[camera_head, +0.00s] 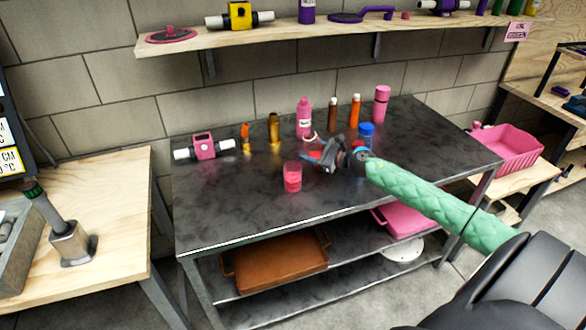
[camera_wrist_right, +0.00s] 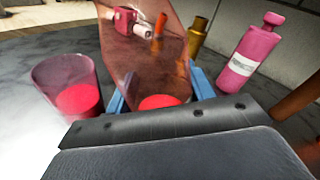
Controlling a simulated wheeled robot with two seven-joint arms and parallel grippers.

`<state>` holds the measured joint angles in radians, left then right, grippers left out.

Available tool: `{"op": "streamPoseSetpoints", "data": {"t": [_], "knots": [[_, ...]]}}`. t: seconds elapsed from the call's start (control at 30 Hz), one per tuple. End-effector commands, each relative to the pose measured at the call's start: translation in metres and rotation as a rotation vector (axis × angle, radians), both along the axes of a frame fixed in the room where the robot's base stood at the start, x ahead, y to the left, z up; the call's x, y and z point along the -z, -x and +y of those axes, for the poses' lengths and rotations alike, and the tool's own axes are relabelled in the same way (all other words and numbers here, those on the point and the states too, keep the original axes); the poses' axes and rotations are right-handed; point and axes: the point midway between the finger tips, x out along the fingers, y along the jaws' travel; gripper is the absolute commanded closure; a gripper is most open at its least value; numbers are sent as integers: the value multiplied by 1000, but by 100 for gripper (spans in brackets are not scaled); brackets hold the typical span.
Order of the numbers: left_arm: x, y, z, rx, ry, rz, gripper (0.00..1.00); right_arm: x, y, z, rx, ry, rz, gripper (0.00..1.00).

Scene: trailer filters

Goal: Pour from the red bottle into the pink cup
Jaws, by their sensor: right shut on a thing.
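The pink cup (camera_head: 292,178) stands upright on the dark tabletop, see-through, with red liquid in its lower part. It also shows at the left of the right wrist view (camera_wrist_right: 68,92). My right gripper (camera_head: 328,158) is shut on a see-through reddish vessel, which I take as the red bottle (camera_head: 312,144). In the right wrist view the red bottle (camera_wrist_right: 145,65) sits between the blue fingers, with red liquid low inside. It is just behind and right of the cup, apart from it. Its base is partly hidden by the gripper. My left gripper is not in view.
Behind stand a pink bottle (camera_head: 304,118), a gold bottle (camera_head: 274,130), a brown bottle (camera_head: 333,115), an orange bottle (camera_head: 354,112) and a pink flask (camera_head: 381,104). A blue-capped jar (camera_head: 366,133) is close to my right gripper. The table's front left is clear.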

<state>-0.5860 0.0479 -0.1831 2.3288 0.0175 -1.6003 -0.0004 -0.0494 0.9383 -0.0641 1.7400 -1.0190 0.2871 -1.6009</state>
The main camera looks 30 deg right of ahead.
Motion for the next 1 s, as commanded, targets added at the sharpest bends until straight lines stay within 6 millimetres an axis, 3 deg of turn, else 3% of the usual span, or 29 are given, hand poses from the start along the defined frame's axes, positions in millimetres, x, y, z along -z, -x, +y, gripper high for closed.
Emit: {"op": "streamPoseSetpoints", "data": {"t": [0.47,0.8,1.0], "knots": [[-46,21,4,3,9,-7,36,3,0,0,1,-181,35,78],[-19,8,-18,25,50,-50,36,4,0,1,1,-362,73,78],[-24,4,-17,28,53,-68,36,-1,0,2,0,-396,80,78]]}}
